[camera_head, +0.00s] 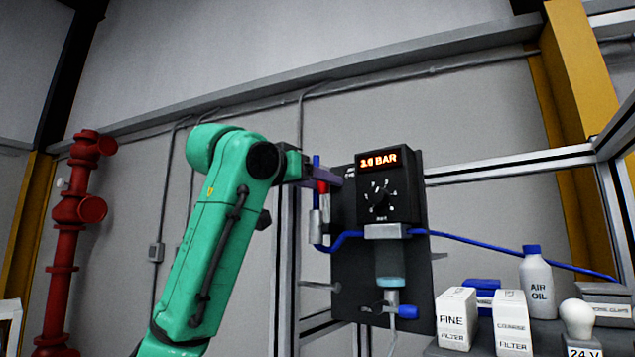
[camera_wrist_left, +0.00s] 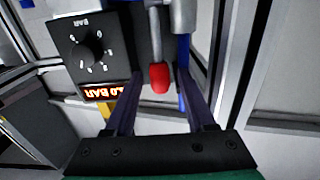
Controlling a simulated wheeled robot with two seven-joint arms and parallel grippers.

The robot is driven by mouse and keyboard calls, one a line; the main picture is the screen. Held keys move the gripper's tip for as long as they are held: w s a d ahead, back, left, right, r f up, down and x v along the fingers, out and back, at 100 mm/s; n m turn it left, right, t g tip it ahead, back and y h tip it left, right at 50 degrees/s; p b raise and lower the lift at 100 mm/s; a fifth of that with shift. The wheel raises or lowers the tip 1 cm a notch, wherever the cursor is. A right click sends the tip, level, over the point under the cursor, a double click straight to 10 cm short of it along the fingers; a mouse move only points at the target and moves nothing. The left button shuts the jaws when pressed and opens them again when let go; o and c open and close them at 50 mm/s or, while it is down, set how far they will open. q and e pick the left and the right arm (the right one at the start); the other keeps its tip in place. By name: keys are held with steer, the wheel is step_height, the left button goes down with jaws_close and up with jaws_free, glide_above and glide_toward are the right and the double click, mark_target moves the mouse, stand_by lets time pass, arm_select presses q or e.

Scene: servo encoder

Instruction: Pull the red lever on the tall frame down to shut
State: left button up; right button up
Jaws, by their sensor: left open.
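The red lever (camera_head: 323,187) is at the left edge of the black panel (camera_head: 345,262) on the tall frame (camera_head: 287,250), above a grey valve body on the blue air line. The panel also carries a regulator box (camera_head: 401,210) with a lit BAR display. My left gripper (camera_head: 325,176) is open at the lever and partly hides it. In the left wrist view the lever's red end (camera_wrist_left: 159,78) sits between the two fingers of the left gripper (camera_wrist_left: 160,92), with a gap on each side. My right gripper is not in view.
A shelf at the lower right holds white filter boxes (camera_head: 457,318), an air oil bottle (camera_head: 536,282) and a white bulb-shaped item (camera_head: 577,318). A blue hose (camera_head: 500,246) runs right from the regulator. A red pipe (camera_head: 66,250) stands far left.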

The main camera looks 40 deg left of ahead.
arm_select(q)
steer(key=c, duration=0.4)
steer(key=shift+w, duration=0.15)
steer(key=shift+c, duration=0.4)
steer(key=shift+w+f, duration=0.1)
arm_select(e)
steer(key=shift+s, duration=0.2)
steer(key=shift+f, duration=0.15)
arm_select(q)
steer(key=shift+s+f+b, duration=0.2)
steer(key=shift+s+b, duration=0.1)
steer(key=shift+s, duration=0.4)
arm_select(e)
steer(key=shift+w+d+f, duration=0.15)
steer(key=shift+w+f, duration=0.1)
